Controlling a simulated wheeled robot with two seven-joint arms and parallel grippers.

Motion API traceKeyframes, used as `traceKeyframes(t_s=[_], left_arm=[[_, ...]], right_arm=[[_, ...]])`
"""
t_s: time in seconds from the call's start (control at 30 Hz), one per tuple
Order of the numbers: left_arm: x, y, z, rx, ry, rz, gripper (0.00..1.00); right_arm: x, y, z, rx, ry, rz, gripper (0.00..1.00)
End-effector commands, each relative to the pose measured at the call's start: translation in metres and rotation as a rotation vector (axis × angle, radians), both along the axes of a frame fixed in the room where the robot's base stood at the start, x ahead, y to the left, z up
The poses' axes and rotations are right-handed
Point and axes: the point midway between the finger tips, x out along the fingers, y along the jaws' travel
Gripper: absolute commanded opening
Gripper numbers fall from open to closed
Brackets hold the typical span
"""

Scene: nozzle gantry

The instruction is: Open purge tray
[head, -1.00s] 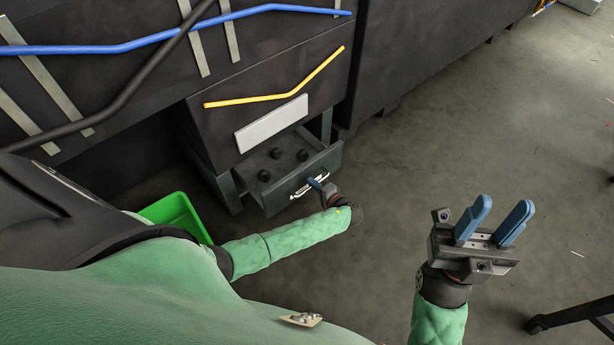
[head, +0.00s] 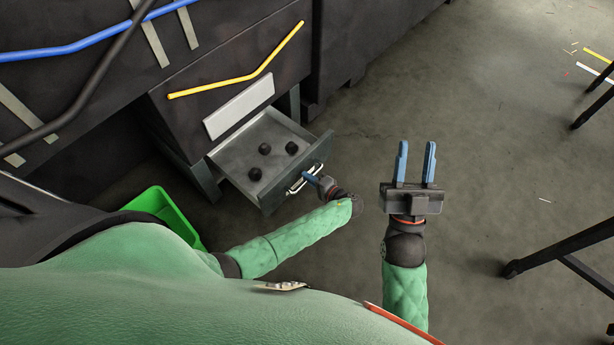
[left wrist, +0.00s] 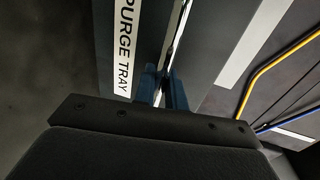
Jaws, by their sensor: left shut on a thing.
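The purge tray (head: 228,160) is a grey metal drawer standing out from under the dark machine, with several dark round lumps (head: 265,149) in it. Its bar handle (head: 304,178) is on the front face. My left gripper (head: 312,180) is shut on the handle; the fingers hide part of it. In the left wrist view the blue fingers (left wrist: 162,88) close on the bright handle bar (left wrist: 178,35), beside the white "PURGE TRAY" label (left wrist: 126,45). My right gripper (head: 414,165) is open and empty, held up over the floor to the right.
A green bin (head: 165,212) stands on the floor left of the tray. A yellow bar (head: 235,82) and a white plate (head: 239,107) are on the machine front above. Dark stand legs (head: 560,245) are at the right. The floor between is mostly clear.

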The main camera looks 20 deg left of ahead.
Motion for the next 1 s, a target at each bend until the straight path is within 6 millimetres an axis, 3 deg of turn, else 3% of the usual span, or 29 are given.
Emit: traceKeyframes(t_s=[0.2, 0.23, 0.3, 0.6, 0.77, 1.0], left_arm=[[0.000, -0.001, 0.000, -0.001, 0.000, -0.002, 0.00], [0.000, -0.001, 0.000, -0.002, 0.000, -0.002, 0.16], [0.000, -0.001, 0.000, -0.001, 0.000, -0.001, 0.29], [0.000, -0.001, 0.000, -0.001, 0.000, -0.001, 0.29], [-0.006, -0.015, 0.003, -0.003, 0.001, -0.002, 0.29], [-0.019, -0.048, 0.011, -0.003, 0.001, -0.002, 0.29]], right_arm=[[0.000, 0.000, 0.000, 0.000, 0.000, 0.000, 0.36], [0.000, 0.000, 0.000, -0.001, 0.000, 0.001, 0.36], [0.000, 0.000, 0.000, 0.000, 0.000, 0.001, 0.36], [0.000, 0.000, 0.001, 0.000, -0.002, 0.001, 0.36], [0.003, 0.001, -0.002, -0.004, 0.019, 0.002, 0.36], [0.015, 0.006, -0.047, -0.040, 0.161, 0.006, 0.36]])
